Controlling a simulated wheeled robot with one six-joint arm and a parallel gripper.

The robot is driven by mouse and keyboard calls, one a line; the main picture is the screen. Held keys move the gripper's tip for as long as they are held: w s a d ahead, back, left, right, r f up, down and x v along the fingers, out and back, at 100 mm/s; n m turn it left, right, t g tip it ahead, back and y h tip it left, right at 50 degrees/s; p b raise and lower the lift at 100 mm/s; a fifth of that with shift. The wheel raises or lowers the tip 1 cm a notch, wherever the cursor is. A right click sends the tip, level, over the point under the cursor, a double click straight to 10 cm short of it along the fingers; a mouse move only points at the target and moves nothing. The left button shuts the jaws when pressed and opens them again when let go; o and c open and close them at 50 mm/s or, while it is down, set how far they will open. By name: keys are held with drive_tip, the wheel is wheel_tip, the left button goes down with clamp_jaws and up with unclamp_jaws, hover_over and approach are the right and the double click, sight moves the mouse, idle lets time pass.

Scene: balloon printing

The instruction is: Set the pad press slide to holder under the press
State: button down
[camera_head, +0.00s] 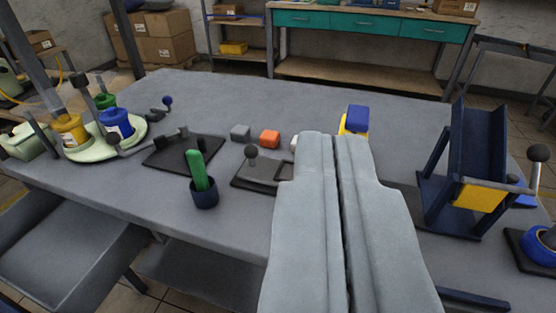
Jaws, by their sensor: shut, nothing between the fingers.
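My gripper (333,136) fills the lower middle of the view, its two grey fingers closed together with only a thin seam between them. It points out over the grey table. A low dark plate (262,172) with an upright ball-knobbed handle (251,152) sits just left of the fingers, its right part hidden behind them. This may be part of the pad press, but I cannot tell its slide or its position. A blue-topped yellow piece (356,121) stands behind the fingertips, partly covered. The press's holder cannot be told apart for certain.
A round pale stand (140,130) with yellow, blue and green jars is at left, beside a black plate (170,155) with an arm. A dark cup (205,197) holds a green stick. A dark-blue frame (435,207) stands right.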

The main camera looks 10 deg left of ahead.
drive_tip(key=w+a+f+g+h, duration=0.1)
drive_tip(key=w+a+f+g, duration=0.3)
drive_tip(key=w+a, duration=0.3)
drive_tip(key=w+a+f+g+h, duration=0.2)
drive_tip(key=w+a+f+g, duration=0.2)
drive_tip(key=w+a, duration=0.4)
drive_tip(key=w+a+f+m+g+h, duration=0.1)
drive_tip(key=w+a+f+g+h, duration=0.1)
drive_tip(key=w+a+f+g, duration=0.2)
drive_tip(key=w+a+g, duration=0.1)
drive_tip(key=w+a, duration=0.2)
drive_tip(key=w, duration=0.5)
drive_tip(key=shift+w+a+f, duration=0.3)
drive_tip(key=shift+f, duration=0.05)
drive_tip(key=x, duration=0.9)
drive_tip(key=shift+w+d+f, duration=0.1)
drive_tip(key=shift+d+f, duration=0.35)
drive_tip(key=shift+d, duration=0.4)
drive_tip(key=shift+d+f, duration=0.15)
drive_tip(key=shift+d, duration=0.4)
drive_tip(key=shift+d+f, duration=0.2)
drive_tip(key=shift+d, duration=0.7)
drive_tip(key=shift+d, duration=0.1)
